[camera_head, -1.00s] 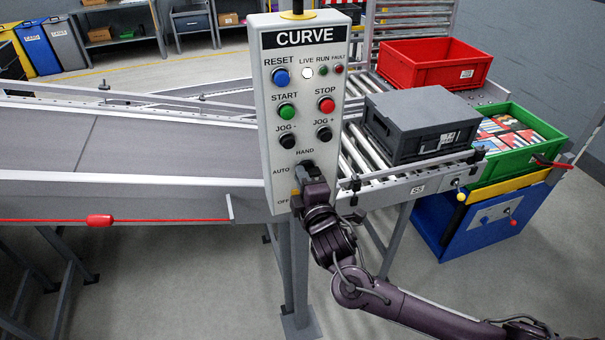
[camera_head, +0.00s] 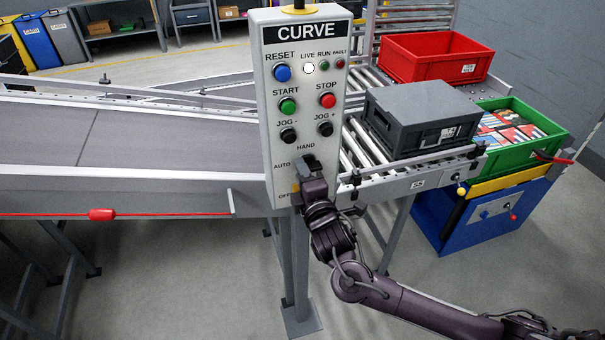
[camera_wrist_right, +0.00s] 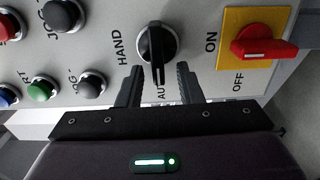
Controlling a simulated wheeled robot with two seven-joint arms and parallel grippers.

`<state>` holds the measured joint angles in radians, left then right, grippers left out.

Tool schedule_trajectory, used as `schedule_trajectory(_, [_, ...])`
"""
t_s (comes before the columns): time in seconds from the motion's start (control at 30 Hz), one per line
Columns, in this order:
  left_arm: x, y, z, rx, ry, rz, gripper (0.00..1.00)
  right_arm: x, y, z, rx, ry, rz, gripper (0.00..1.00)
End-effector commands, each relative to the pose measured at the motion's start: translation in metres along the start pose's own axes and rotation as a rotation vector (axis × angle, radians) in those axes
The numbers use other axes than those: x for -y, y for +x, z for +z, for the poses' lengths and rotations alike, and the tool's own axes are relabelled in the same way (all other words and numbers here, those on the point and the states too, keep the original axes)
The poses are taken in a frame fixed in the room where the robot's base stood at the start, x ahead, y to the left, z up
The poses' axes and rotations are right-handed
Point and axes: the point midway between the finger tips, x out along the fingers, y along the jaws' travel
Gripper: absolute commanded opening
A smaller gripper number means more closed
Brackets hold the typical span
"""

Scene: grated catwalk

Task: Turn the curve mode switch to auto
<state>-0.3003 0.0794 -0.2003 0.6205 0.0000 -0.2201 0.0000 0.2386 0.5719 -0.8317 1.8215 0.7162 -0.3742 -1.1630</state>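The curve mode switch (camera_wrist_right: 157,45) is a black knob on the grey CURVE panel (camera_head: 298,75). In the right wrist view its handle lies along the line toward the AUTO label, with HAND off to the left. My right gripper (camera_wrist_right: 159,70) is open, one finger on each side of the handle's end, with visible gaps. In the head view my right gripper (camera_head: 306,178) is at the lower part of the panel and hides most of the switch. My left gripper is not in view.
A red handle on a yellow plate (camera_wrist_right: 255,20), marked ON and OFF, is beside the switch. Several push buttons, including the green start button (camera_head: 288,106), sit above. A conveyor (camera_head: 120,140) is at left; a grey crate (camera_head: 420,118) rests on rollers at right.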

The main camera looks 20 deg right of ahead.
Motion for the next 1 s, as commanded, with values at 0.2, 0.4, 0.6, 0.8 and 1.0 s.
schedule_trajectory(0.2, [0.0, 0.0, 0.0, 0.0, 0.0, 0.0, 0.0, 0.0, 0.0, 0.0, 0.001, 0.001, 0.0, 0.33])
schedule_trajectory(0.4, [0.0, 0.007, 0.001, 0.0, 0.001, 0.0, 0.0, 0.003, -0.015, 0.0, 0.0, 0.002, -0.001, 0.33])
schedule_trajectory(0.6, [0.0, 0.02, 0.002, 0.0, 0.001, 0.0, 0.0, 0.004, -0.049, 0.0, -0.001, 0.003, -0.001, 0.33])
schedule_trajectory(0.8, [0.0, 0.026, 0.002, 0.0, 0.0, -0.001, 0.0, 0.002, -0.073, 0.0, -0.001, 0.001, 0.0, 0.33])
schedule_trajectory(1.0, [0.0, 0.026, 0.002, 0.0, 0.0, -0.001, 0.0, 0.0, -0.078, 0.0, 0.001, 0.0, 0.0, 0.33])
